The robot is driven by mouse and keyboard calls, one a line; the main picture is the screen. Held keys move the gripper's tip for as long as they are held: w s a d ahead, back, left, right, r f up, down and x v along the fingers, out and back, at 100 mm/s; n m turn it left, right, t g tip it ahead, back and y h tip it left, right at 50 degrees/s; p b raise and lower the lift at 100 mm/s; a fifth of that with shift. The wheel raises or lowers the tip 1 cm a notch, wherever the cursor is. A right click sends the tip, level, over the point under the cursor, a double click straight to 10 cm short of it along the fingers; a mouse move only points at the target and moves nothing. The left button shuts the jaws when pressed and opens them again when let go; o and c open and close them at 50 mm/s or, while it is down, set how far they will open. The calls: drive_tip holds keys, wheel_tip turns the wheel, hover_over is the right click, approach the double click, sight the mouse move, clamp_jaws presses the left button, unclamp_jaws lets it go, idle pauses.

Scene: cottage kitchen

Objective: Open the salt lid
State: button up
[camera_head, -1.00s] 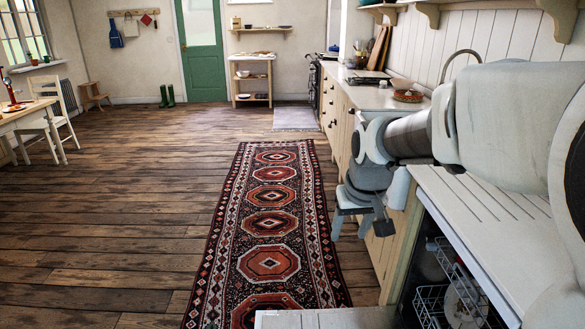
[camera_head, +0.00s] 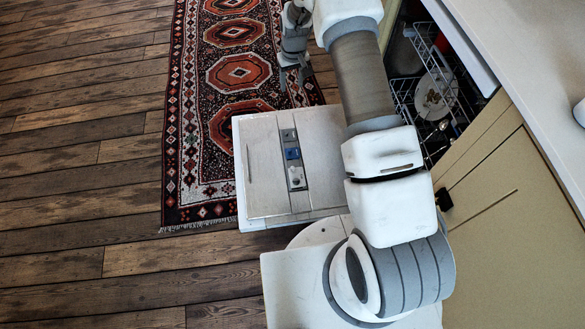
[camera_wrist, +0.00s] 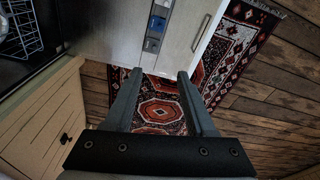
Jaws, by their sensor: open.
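The open dishwasher door (camera_head: 262,165) lies lowered with its pale inner face up. A dark strip on it carries a blue lid (camera_head: 292,153) between grey fittings. I cannot tell which of these is the salt lid. The wrist view also shows the door (camera_wrist: 110,35) and the blue lid (camera_wrist: 155,23), just beyond my fingertips. In the head view my gripper (camera_head: 291,83) hangs past the door's far edge, over the rug. The wrist view shows my gripper (camera_wrist: 159,74) open and empty, its fingers pointing toward the door, apart from the strip.
The dishwasher's interior with a wire rack (camera_head: 408,95) and plates (camera_head: 436,95) is right of my arm. A counter (camera_head: 515,65) and cream cabinet front (camera_head: 495,215) bound the right. A patterned rug (camera_head: 238,75) covers part of the wooden floor (camera_head: 85,170), which is clear at left.

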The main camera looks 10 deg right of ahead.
wheel_tip(320, 180, down, 15)
drive_tip(key=s+b, duration=0.1)
drive_tip(key=b, duration=0.1)
drive_tip(key=g+b, duration=0.1)
drive_tip(key=b, duration=0.1)
hover_over(293, 167)
wheel_tip(293, 167, down, 14)
drive_tip(key=shift+n, duration=0.4)
wheel_tip(293, 167, down, 17)
drive_tip(key=b, duration=0.8)
drive_tip(key=shift+s+a, duration=0.1)
clamp_jaws()
drive_tip(key=shift+r, duration=0.1)
